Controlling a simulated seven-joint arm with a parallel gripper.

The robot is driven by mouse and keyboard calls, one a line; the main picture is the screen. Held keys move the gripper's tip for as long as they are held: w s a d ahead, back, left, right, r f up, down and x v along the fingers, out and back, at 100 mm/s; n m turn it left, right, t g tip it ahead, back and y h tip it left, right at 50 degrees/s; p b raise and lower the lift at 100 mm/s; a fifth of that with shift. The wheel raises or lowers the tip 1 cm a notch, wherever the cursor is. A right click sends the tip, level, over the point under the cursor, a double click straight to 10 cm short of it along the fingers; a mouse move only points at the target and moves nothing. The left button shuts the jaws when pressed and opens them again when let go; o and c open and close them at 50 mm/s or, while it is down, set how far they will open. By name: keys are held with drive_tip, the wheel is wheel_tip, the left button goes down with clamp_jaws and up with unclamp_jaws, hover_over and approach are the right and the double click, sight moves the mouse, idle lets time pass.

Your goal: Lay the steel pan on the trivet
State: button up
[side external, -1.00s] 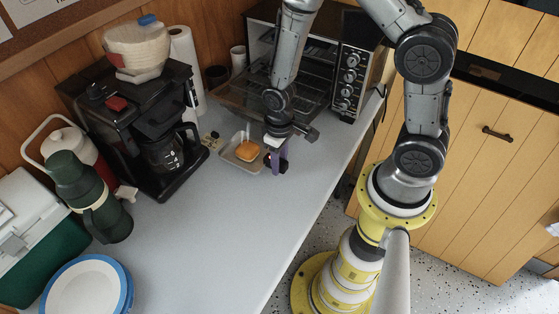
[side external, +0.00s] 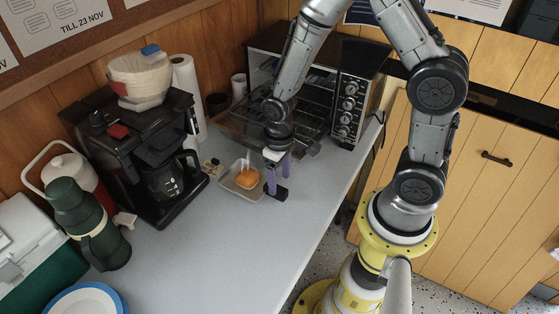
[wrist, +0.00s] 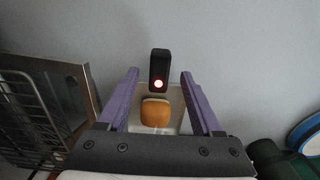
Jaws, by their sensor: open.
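My gripper (side external: 278,184) points down over the counter with its two purple fingers apart. In the wrist view the gripper (wrist: 160,75) is open, with a small black block (wrist: 160,60) showing a red light between the fingertips. In the side view the black block (side external: 283,196) is low by the fingertips; I cannot tell whether it touches them. A shallow pale tray (side external: 254,193), perhaps the steel pan, lies just left of the fingers with an orange lump (side external: 246,178) in it. I cannot identify a trivet in either view.
A toaster oven (side external: 351,100) with its door down stands behind the gripper. A coffee maker (side external: 160,130), green flask (side external: 85,210), cooler (side external: 40,250) and blue-rimmed plates (side external: 120,297) line the left. The counter (side external: 225,245) in front is clear.

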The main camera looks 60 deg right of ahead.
drive_tip(key=s+r+t, duration=0.1)
drive_tip(key=s+r, duration=0.1)
drive_tip(key=r, duration=0.7)
drive_tip(key=s+r+t, duration=0.2)
drive_tip(key=r, duration=0.7)
drive_tip(key=s+d+r+t, duration=0.1)
drive_tip(key=s+r+t, duration=0.1)
drive_tip(key=s+r, duration=0.4)
drive_tip(key=s, duration=0.3)
drive_tip(key=shift+r+t, duration=0.2)
drive_tip(key=shift+t, duration=0.1)
